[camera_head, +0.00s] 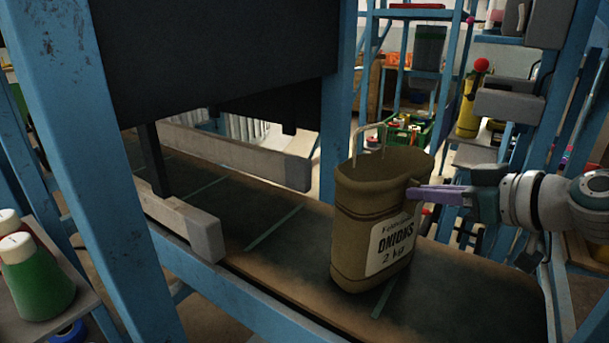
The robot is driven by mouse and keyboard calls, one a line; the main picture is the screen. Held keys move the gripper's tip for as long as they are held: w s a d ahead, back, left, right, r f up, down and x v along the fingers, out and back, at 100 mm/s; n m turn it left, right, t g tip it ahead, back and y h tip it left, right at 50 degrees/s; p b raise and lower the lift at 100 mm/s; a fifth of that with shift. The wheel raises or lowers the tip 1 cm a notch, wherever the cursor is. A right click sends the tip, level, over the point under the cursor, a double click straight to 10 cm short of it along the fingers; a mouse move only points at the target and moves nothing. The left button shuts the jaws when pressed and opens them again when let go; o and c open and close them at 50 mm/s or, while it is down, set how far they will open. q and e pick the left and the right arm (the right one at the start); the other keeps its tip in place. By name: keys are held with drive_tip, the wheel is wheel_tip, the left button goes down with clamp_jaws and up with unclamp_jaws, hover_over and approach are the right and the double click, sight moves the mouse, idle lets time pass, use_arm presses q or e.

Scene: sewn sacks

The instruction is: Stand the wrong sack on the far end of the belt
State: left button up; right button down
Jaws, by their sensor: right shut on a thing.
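A brown sack (348,222) with a white label reading "ONIONS 2 kg" stands upright on the dark belt (285,250), close to its near side edge. A thin pale loop rises above its top. My right gripper (415,196) comes in from the right and is shut on the sack's upper right edge. The fingertips partly hide that edge. The sack's base appears to touch the belt, though a tiny gap cannot be ruled out. My left gripper is not in view.
Blue posts (112,150) and a dark hood (215,50) frame the belt at left. Pale guide rails (235,158) run along it. Green and white bottles (35,275) stand at far left. Behind are shelves and a green crate (408,128). The belt right of the sack is clear.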

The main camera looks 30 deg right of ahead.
drive_tip(key=shift+f, duration=0.2)
drive_tip(key=c, duration=1)
unclamp_jaws()
drive_tip(key=shift+r, duration=0.1)
